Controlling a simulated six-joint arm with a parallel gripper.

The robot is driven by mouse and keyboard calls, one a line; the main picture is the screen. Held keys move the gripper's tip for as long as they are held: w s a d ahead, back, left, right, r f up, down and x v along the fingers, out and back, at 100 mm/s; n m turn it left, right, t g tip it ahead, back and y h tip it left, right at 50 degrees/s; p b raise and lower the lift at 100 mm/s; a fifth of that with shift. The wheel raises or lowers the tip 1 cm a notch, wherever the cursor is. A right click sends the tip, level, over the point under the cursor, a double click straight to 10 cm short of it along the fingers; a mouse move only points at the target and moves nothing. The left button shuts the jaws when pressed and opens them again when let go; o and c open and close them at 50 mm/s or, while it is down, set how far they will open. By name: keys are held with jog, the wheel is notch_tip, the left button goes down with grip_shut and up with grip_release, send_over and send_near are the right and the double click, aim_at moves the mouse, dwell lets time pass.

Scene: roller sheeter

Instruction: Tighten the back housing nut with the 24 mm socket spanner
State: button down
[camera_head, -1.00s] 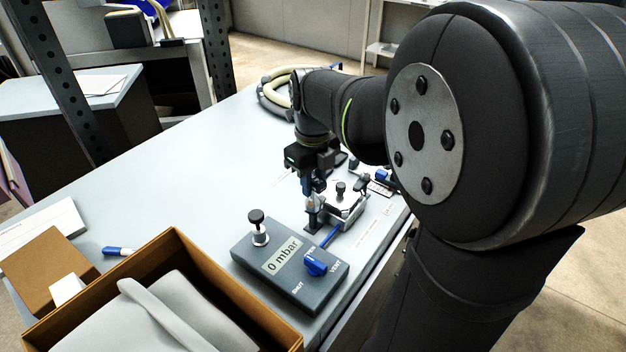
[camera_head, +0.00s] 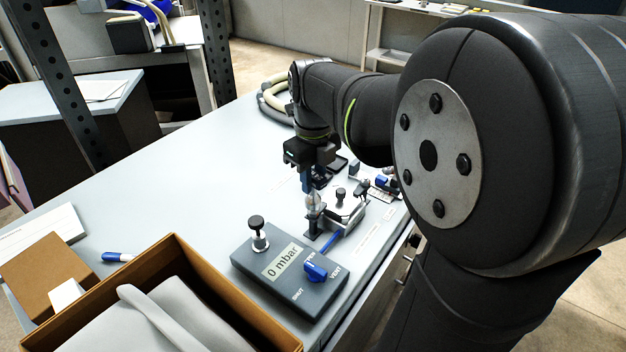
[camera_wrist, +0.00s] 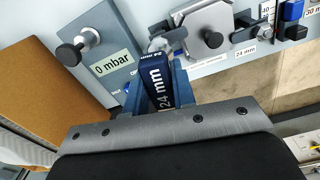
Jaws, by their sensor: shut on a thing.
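My gripper (camera_head: 308,168) is shut on the blue handle of the socket spanner, marked "24 mm" in the wrist view (camera_wrist: 157,86). It holds the spanner upright above the small clamped stand (camera_head: 313,228) at the front left of the metal housing (camera_head: 345,208). In the wrist view the housing (camera_wrist: 208,38) lies just beyond the handle, with a dark round knob on top. The spanner's lower end is close to a pale, shiny part on the stand. The back housing nut cannot be made out, and I cannot tell whether the socket is around it.
A grey pressure box (camera_head: 285,270) reading "0 mbar" stands in front, with a black knob and blue valve. An open cardboard box (camera_head: 225,290) is at front left. More holders and tools lie right of the housing. The bench's left middle is clear.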

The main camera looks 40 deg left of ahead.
jog(key=shift+r, duration=0.3)
jog(key=shift+r, duration=2.35)
